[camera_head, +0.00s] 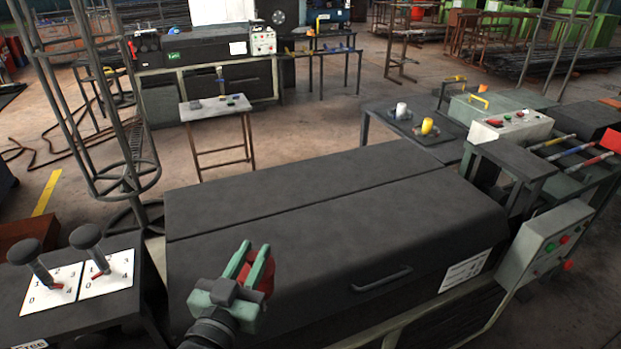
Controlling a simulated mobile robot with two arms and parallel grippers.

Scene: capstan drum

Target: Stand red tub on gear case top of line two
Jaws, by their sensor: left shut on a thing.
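My left gripper (255,256) has green fingers and is shut on a red thing (265,283), likely the red tub. Only parts of it show between and beside the fingers, so its full shape is hidden. The gripper is in front of a large dark machine cover (330,215) with a handle; I cannot tell its height above it. I cannot tell which surface is the gear case top of line two. My right gripper is not in view.
A lever stand (105,275) is at the left, beside a wire frame (105,130). A grey control box (545,240) juts out at the right. A dark table (400,127) with a white cup and a yellow cup stands behind. The cover's top is bare.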

